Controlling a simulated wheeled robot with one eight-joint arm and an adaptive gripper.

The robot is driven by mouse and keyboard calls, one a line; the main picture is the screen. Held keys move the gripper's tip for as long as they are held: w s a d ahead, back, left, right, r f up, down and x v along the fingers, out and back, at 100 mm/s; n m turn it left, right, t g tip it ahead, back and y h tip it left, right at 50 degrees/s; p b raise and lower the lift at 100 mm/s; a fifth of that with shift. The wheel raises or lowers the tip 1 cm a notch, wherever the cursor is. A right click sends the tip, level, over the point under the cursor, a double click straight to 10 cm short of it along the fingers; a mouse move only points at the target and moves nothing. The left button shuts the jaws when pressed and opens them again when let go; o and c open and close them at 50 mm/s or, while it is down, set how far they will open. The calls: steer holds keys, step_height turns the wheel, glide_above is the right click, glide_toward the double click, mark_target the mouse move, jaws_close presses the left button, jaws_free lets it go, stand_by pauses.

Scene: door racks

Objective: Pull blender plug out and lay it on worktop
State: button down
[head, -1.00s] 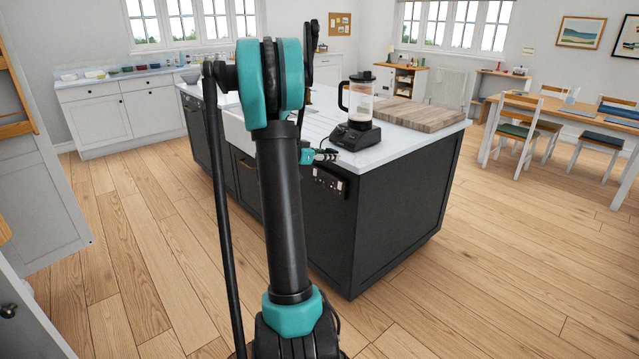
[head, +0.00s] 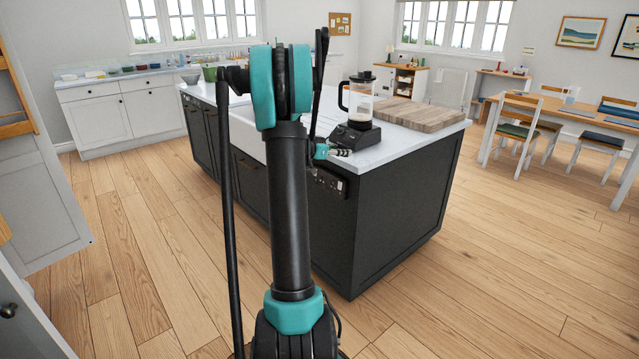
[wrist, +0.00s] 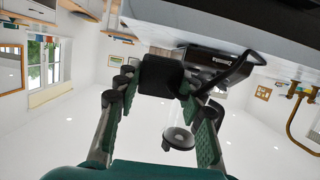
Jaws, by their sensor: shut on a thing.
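The blender (head: 355,110), with a clear jug and black base, stands upright on the pale worktop (head: 400,152) of the dark island. My gripper (head: 340,152) is at the worktop's near edge, beside the blender base. In the wrist view my gripper (wrist: 160,88) is shut on the black blender plug (wrist: 161,74). A black cord (wrist: 235,72) curves from the plug towards the blender base (wrist: 205,60). The socket strip (head: 330,183) on the island's side is below the gripper, and the plug appears clear of it. The plug itself is too small to make out in the head view.
A wooden board (head: 418,114) lies behind the blender on the right. A bare strip of worktop lies in front of the board.

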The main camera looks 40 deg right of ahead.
glide_above(359, 158)
steer(key=shift+s, duration=0.2)
stand_by(1.3)
steer(key=shift+f, duration=0.2)
steer(key=shift+f, duration=1.55)
steer(key=c, duration=0.9)
jaws_free()
steer(key=shift+o, duration=0.2)
steer(key=v, duration=1.2)
steer(key=shift+d, duration=0.1)
